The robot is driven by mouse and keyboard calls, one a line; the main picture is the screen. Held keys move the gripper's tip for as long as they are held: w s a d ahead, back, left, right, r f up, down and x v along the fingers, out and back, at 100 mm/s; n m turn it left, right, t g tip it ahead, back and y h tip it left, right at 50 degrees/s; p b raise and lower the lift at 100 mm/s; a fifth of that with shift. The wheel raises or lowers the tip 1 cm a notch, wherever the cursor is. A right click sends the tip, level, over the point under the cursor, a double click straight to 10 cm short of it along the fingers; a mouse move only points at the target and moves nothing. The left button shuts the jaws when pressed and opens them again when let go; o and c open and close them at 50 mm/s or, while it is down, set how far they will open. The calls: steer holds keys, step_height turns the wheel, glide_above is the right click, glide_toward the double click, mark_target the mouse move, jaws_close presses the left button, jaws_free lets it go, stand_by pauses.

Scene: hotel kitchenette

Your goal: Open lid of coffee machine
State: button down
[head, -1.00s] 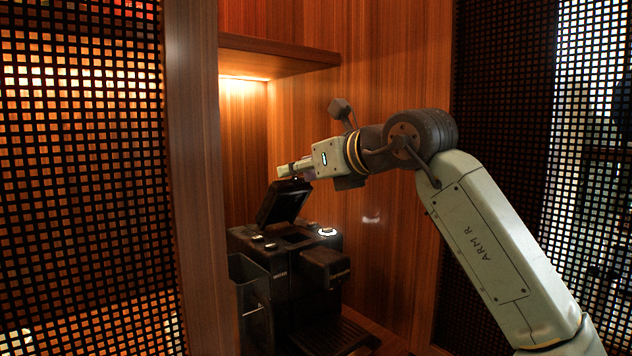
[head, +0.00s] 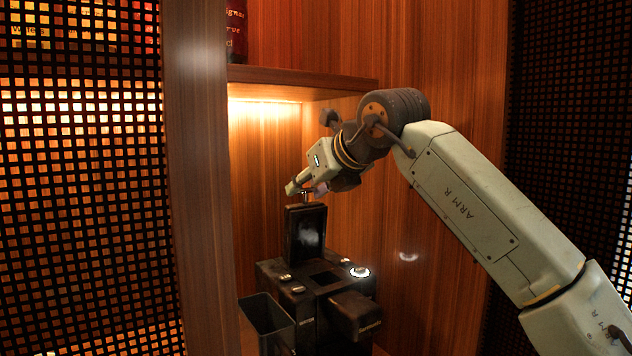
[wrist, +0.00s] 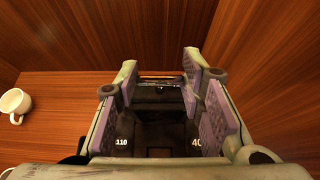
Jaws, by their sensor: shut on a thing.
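The dark coffee machine (head: 352,308) stands in the wooden niche in the head view. Its lid (head: 306,232) stands almost upright above the machine's top, and a dark opening (head: 326,279) shows in front of it. My gripper (head: 299,190) is at the lid's upper edge, shut on the lid. In the wrist view my gripper (wrist: 158,82) has its two purple-padded fingers on either side of the dark lid edge (wrist: 160,87). The exact contact is hard to make out in the head view.
A dark open container (head: 266,324) sits at the machine's left side. A wooden shelf (head: 300,80) hangs above and behind my gripper. A wooden post (head: 200,180) borders the niche on the left. A white mug (wrist: 14,103) shows in the wrist view.

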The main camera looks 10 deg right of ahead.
steer(key=shift+r, duration=0.35)
steer(key=c, duration=1.3)
jaws_free()
steer(key=shift+s, duration=0.1)
steer(key=shift+o, duration=1.3)
steer(key=shift+f, duration=0.15)
steer(key=v, duration=1.2)
